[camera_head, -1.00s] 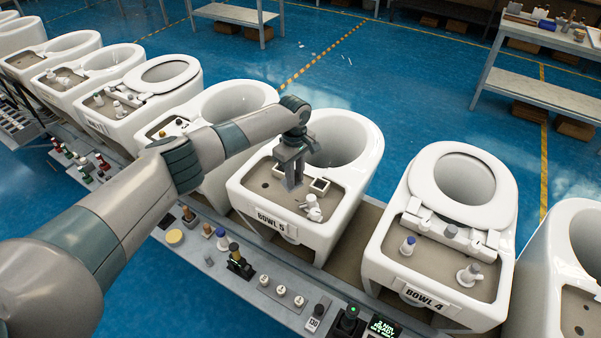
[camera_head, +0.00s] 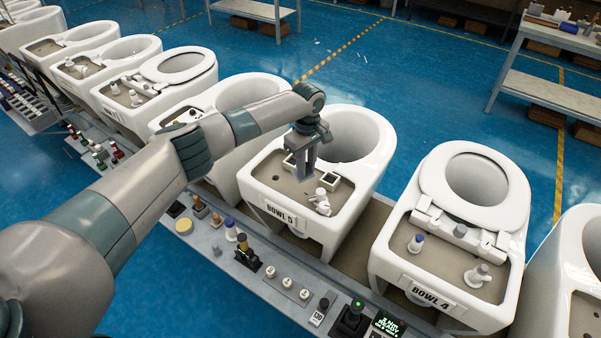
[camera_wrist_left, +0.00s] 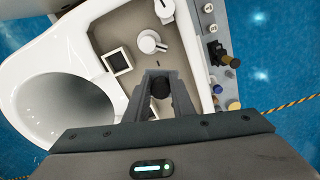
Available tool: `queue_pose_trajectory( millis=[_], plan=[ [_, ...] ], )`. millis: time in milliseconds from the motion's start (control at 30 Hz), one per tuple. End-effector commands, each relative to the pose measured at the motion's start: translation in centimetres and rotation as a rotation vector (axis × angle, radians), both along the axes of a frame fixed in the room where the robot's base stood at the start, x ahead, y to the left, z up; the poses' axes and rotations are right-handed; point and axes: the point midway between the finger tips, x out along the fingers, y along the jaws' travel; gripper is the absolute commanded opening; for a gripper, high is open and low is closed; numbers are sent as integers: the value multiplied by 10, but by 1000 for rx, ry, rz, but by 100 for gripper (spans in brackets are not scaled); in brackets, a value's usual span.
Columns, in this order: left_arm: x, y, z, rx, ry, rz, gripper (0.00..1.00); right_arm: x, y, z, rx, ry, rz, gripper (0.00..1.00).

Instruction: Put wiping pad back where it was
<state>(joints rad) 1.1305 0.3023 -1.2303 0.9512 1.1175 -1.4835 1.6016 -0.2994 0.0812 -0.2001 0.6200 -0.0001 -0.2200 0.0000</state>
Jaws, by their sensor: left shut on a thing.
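My left gripper (camera_head: 303,172) is over the tank deck of the white toilet marked BOWL 5 (camera_head: 252,190). In the left wrist view my left gripper (camera_wrist_left: 160,108) is shut on a dark round-ended thing (camera_wrist_left: 160,87), which I take for the wiping pad. Its lower part is hidden, and I cannot tell whether it touches the deck. A white-framed square opening (camera_wrist_left: 117,62) and a white round knob (camera_wrist_left: 150,41) are on the deck beside the fingers. My right gripper is not in view.
A grey ledge (camera_head: 225,262) along the toilets' front carries a yellow disc (camera_head: 184,226), several knobs and a green-lit display (camera_head: 387,324). BOWL 4 (camera_head: 385,262) stands to the right, with white fittings on its deck. More toilets stand to the left. Blue floor lies behind.

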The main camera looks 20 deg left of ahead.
Motion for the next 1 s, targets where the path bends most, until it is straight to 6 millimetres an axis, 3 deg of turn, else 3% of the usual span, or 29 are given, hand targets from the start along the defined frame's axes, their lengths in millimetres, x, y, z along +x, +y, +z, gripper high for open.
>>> queue_pose_trajectory(
  millis=[167, 367, 667, 1000],
  plan=[
    [-13, -6, 4, 1, -4, -105, 0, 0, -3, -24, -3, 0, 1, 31],
    [-47, -12, 14, 1, -5, -280, 0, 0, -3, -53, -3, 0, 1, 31],
    [-128, -9, 22, 3, -2, -563, 0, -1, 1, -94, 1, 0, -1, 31],
    [-235, 14, 18, 2, -2, -866, 0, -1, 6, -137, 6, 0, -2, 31]
  ],
)
